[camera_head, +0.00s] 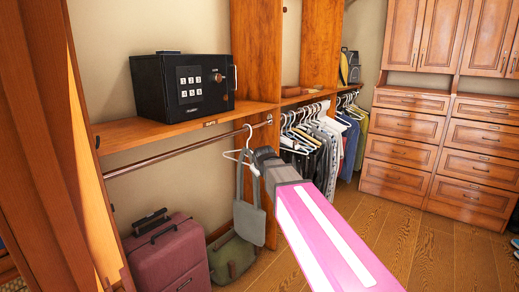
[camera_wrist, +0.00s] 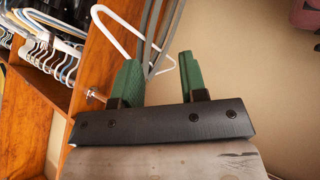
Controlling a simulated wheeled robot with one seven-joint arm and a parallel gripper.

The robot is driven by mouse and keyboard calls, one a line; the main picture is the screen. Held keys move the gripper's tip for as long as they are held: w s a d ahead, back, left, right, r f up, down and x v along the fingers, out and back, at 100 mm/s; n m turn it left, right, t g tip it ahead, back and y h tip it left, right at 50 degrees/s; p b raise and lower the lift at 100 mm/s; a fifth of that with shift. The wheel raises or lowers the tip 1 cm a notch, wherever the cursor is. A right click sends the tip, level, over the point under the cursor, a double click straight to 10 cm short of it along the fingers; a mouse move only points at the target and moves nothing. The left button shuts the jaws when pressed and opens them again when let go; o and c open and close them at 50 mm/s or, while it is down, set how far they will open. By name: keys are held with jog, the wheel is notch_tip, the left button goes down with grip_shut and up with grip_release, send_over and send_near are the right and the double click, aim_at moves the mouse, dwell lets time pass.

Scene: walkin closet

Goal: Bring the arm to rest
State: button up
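My arm, pink and white, reaches from the lower right to the rod in the head view. My gripper (camera_wrist: 160,65) shows in the wrist view with its two green fingers apart. A white hanger (camera_head: 235,155) hangs on the rod (camera_head: 180,157) close by my gripper's end. A grey bag (camera_head: 250,220) hangs by its strap below the hanger. The hanger (camera_wrist: 122,36) and the grey strap (camera_wrist: 151,35) also show near the fingers in the wrist view. I cannot tell whether a finger touches them. The fingertips are hard to make out in the head view.
A black safe (camera_head: 182,85) stands on the wooden shelf (camera_head: 160,131) above the rod. A mauve suitcase (camera_head: 168,262) and a green bag (camera_head: 231,258) stand below. Several hung clothes (camera_head: 320,135) are beyond a wooden divider. Wooden drawers (camera_head: 400,152) line the back; the floor (camera_head: 430,250) before them is clear.

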jog(key=s+d+f+m+g, duration=0.4)
jog(key=s+d+f, duration=0.5)
jog(key=s+f, duration=0.3)
jog(key=s+d+f+m+g+h, duration=0.1)
jog(key=s+d+f+m+g, duration=0.3)
jog(key=s+d+f, duration=0.5)
notch_tip(320, 180, down, 4)
jog(key=s+g, duration=0.1)
jog(key=s, duration=0.1)
jog(key=shift+s+d+f, duration=0.2)
jog(key=shift+s+d, duration=0.1)
jog(key=shift+s, duration=0.1)
jog(key=shift+w, duration=0.1)
